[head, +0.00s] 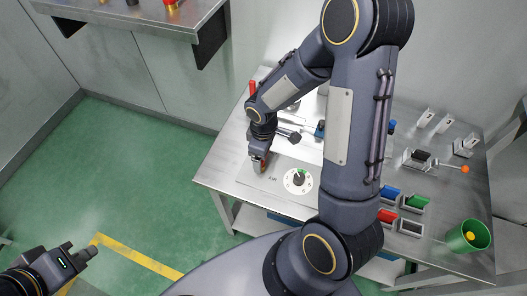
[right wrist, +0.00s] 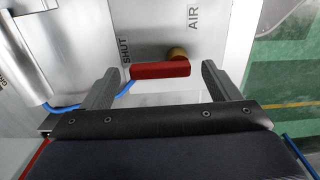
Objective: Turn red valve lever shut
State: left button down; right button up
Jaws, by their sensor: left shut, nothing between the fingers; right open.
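The red valve lever (right wrist: 160,71) shows in the right wrist view as a short red bar beside a brass pivot (right wrist: 177,53) on a metal panel. The lever lies crosswise, its free end to the left, close to the word SHUT. My right gripper (right wrist: 157,78) is open, with one finger to each side of the lever and a gap at both ends. In the head view my right gripper (head: 259,163) is low over the panel and mostly hides the lever. My left gripper (head: 85,251) is shut and empty, over the floor at lower left.
The panel has a dial (head: 298,181) right of my right gripper. The steel table (head: 215,172) also holds blue, green and red blocks, small fixtures and a green cup (head: 468,237) at right. A blue hose (right wrist: 122,95) passes near the left finger. A shelf (head: 150,20) hangs at upper left.

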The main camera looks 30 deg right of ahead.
notch_tip(320, 180, up, 8)
jog(key=shift+f, duration=0.2)
dwell(0.5)
jog(key=shift+r, duration=0.15)
jog(key=s+a+r+m+t+y, duration=0.2)
jog(key=s+r+m+t, duration=0.3)
jog(key=s+r+m, duration=0.4)
jog(key=s+r+y, duration=0.1)
jog(key=s+r, duration=0.3)
jog(key=s, duration=0.2)
jog(key=shift+r+m+t+y, duration=0.25)
jog(key=shift+m+t+y, duration=0.05)
jog(key=shift+m+y, duration=0.1)
